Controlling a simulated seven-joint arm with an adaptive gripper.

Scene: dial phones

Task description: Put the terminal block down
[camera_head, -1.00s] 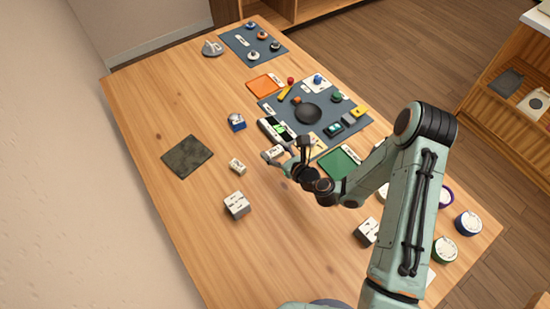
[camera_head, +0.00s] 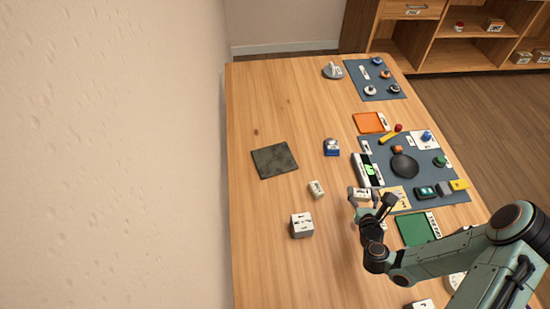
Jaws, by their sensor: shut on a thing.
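My gripper (camera_head: 371,204) is over the right part of the wooden table, its two dark fingers on either side of a small white block with dark markings. This looks like the terminal block (camera_head: 360,194), and my gripper is shut on it. The block is just below the black device with a green display (camera_head: 367,169) in the picture. I cannot tell whether the block touches the table or is a little above it. The fingers and wrist hide part of the area around it.
A dark stone-like square (camera_head: 274,160) lies to the left. A blue-and-white block (camera_head: 331,147), a small white block (camera_head: 316,189) and a larger white cube (camera_head: 302,225) stand nearby. A blue-grey mat (camera_head: 439,153) with several items and a green tray (camera_head: 418,230) lie right. The left table area is mostly bare.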

